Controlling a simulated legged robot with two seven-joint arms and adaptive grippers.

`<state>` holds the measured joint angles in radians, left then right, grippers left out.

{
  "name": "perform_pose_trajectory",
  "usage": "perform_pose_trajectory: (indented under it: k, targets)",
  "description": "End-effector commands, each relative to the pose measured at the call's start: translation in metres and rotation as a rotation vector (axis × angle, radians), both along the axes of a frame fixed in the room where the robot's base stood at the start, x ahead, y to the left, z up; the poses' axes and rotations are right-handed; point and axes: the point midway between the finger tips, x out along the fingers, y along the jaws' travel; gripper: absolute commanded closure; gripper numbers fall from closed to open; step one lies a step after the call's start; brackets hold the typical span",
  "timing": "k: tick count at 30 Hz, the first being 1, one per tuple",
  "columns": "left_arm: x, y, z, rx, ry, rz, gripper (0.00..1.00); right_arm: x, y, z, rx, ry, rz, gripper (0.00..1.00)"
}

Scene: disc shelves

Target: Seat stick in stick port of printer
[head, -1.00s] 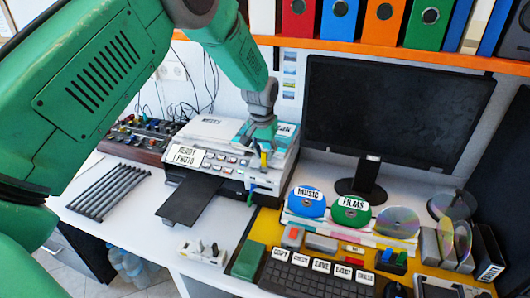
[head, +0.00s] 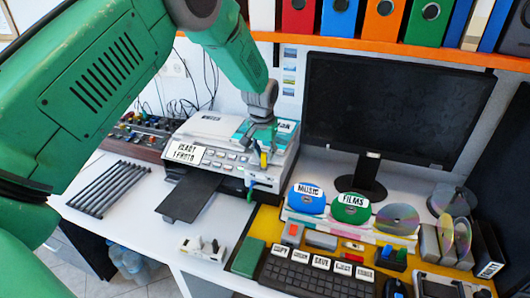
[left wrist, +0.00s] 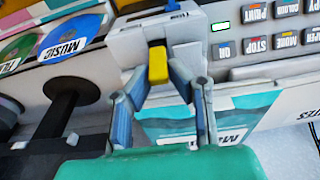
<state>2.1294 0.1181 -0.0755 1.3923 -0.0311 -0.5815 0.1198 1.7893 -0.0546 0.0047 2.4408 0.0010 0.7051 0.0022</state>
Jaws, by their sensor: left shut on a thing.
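The yellow stick (head: 263,160) is at the fingertips of my left gripper (head: 262,149), above the right front part of the printer (head: 213,140). In the left wrist view the stick (left wrist: 158,66) shows between the two converging fingertips of my left gripper (left wrist: 161,80), which is shut on it. Beyond the stick is the printer's light front face. Whether the stick touches the printer or a port is not clear. A small blue-green piece (head: 250,192) juts down from the printer front below the gripper. My right gripper is not in view.
A monitor (head: 388,110) stands right of the printer. A dark paper tray (head: 190,196) sticks out in front. Discs (head: 350,208) and a keyboard (head: 315,277) lie to the right. Black rods (head: 108,188) lie left.

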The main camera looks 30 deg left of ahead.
Motion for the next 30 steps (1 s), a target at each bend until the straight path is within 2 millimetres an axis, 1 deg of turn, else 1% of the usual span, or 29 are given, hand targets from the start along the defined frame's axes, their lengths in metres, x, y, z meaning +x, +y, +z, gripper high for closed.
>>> perform_pose_trajectory:
  k: [23, 24, 26, 30]
  targets:
    - [0.0, 0.0, -0.02, 0.0, 0.001, 0.0, 0.98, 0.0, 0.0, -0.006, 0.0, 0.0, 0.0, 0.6]
    - [0.0, 0.0, -0.02, 0.0, 0.0, 0.0, 0.81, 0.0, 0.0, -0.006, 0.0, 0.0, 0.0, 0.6]
    - [0.0, 0.0, -0.02, 0.0, 0.0, 0.0, 0.6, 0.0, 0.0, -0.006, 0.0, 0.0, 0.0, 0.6]
    - [0.0, 0.0, -0.02, 0.0, 0.0, 0.0, 0.6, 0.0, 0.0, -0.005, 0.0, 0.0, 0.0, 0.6]
